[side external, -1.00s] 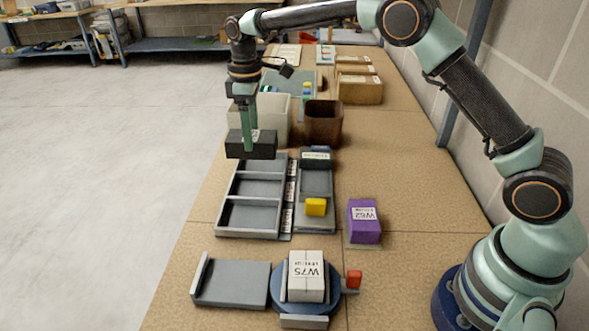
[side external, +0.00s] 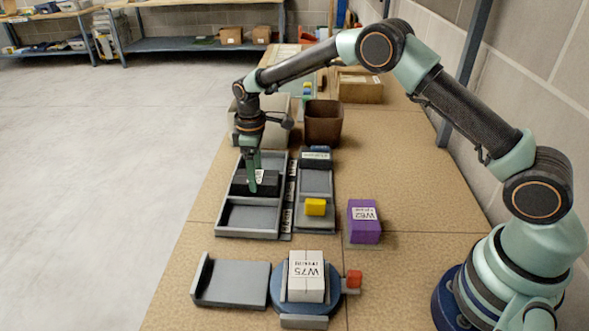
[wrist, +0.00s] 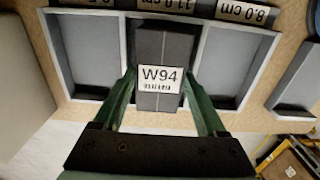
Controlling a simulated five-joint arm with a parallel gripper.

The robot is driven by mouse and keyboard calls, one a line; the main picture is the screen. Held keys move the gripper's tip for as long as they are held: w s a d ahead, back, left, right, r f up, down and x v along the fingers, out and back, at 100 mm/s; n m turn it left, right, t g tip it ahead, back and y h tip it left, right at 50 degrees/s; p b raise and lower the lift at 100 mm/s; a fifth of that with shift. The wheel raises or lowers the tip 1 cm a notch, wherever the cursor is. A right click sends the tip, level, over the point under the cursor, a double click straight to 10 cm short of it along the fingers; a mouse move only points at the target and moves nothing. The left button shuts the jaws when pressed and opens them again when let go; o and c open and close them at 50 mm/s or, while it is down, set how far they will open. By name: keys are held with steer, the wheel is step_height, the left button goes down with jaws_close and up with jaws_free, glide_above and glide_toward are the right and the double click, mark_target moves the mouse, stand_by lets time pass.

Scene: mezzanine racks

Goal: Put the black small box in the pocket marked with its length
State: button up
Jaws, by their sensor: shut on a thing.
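The black box (wrist: 150,45) carries a white W94 label. My gripper (wrist: 158,82) is shut on it, with one green finger on each side. In the side view, the black box (side external: 240,186) and my gripper (side external: 252,186) are at the middle pocket of the grey three-pocket tray (side external: 247,236). In the wrist view, the box lines up between the middle pocket's walls; whether it rests on the floor I cannot tell. The card by this pocket (wrist: 180,4) seems to read 11.0 cm, partly cut off. The card at the right (wrist: 243,11) reads 8.0 cm.
A grey rack with a yellow block (side external: 316,207) stands right of the tray. A purple box (side external: 364,222) is farther right. A white W75 box (side external: 306,277) sits on a blue round stand in front. A brown bin (side external: 323,122) and a pale bin (side external: 283,125) stand behind.

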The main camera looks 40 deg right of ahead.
steer(key=shift+f, duration=0.1)
steer(key=o, duration=1.6)
steer(key=shift+c, duration=0.2)
